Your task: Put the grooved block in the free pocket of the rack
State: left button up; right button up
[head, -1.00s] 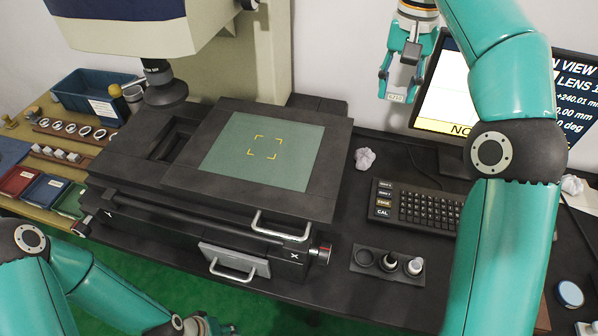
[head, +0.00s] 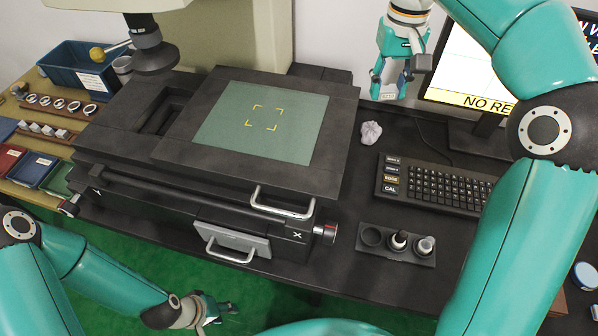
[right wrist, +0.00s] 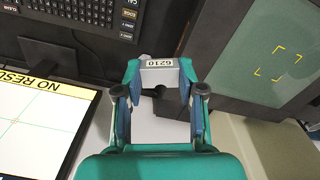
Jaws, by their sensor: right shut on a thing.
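My right gripper (head: 385,84) is raised in front of the monitor, above the back of the dark bench. It is shut on a light grey block (right wrist: 158,77) with a "6210" label, held between the fingertips in the right wrist view. A dark notch shows in the block, perhaps its groove. In the head view the block is small and partly hidden by the fingers. A rack (head: 75,137) with several small pale blocks lies on the left bench, far from the right gripper. Its free pocket is too small to make out. My left gripper (head: 222,311) is low over the green floor, empty.
The measuring stage (head: 325,165) with a green glass plate fills the middle. A keyboard (head: 435,188), crumpled paper (head: 371,132) and a black lens holder (head: 372,256) lie right of it. Rings, coloured trays and a blue bin (head: 70,82) are at left. The microscope head (head: 152,50) overhangs the stage.

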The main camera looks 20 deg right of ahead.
aim_at(356, 204)
pick_arm(q)
notch_tip(356, 204, down, 9)
jog(key=b, duration=0.7)
pick_arm(e)
jog(key=s+f+n, duration=0.1)
jog(key=f, duration=1)
jog(key=s+a+f+n, duration=0.1)
jog(key=f+n, duration=0.1)
jog(key=f, duration=0.9)
jog(key=s+a+f+n, duration=0.1)
jog(key=f+n, duration=0.1)
jog(key=f, duration=0.9)
jog(key=shift+s+a+f, duration=0.1)
jog(key=shift+s+f, duration=0.1)
jog(key=shift+s, duration=0.1)
jog(key=shift+f, duration=0.15)
jog(key=o, duration=1.2)
